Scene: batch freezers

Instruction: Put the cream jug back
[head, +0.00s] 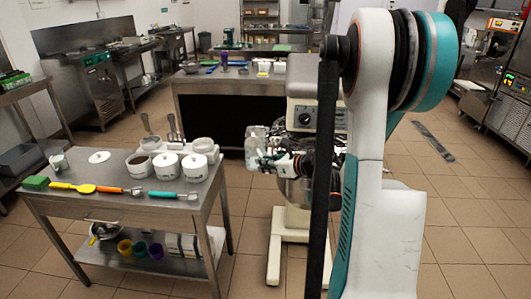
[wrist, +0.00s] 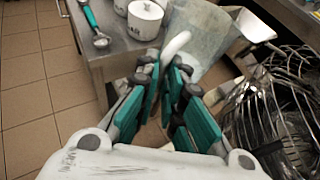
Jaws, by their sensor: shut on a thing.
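A translucent jug (head: 256,140) is in the head view, held in the air to the right of the steel side table. In the wrist view the jug (wrist: 207,38) shows beyond my fingers, with its pale curved handle (wrist: 177,43) toward them. My gripper (head: 272,161) is shut on the jug; its teal-padded fingers (wrist: 168,75) come together at the handle side. The exact contact and the jug's contents are hard to see.
A floor mixer (head: 317,117) stands behind my gripper.

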